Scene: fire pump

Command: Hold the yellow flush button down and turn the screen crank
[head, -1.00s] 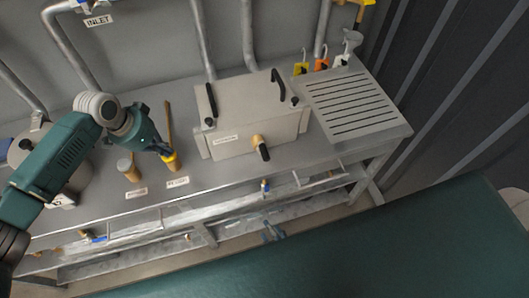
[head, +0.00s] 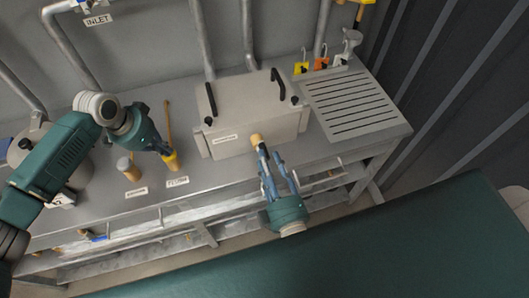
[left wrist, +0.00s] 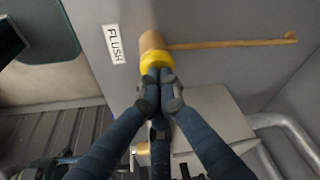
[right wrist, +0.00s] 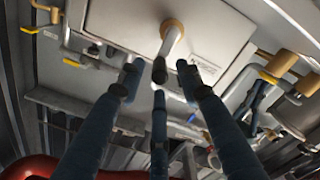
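The yellow flush button (head: 172,155) stands on the bench top behind its label. My left gripper (head: 165,153) is at its top. In the left wrist view its fingertips (left wrist: 160,80) are closed together against the yellow cap (left wrist: 154,60); how far the cap is pressed cannot be told. The screen crank has a tan hub (head: 256,139) on the front of the grey screen box (head: 235,112). My right gripper (head: 272,160) is in front of it with fingers apart.
A second tan post (head: 131,170) stands left of the flush button. Pipes and small valves run below the bench edge.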

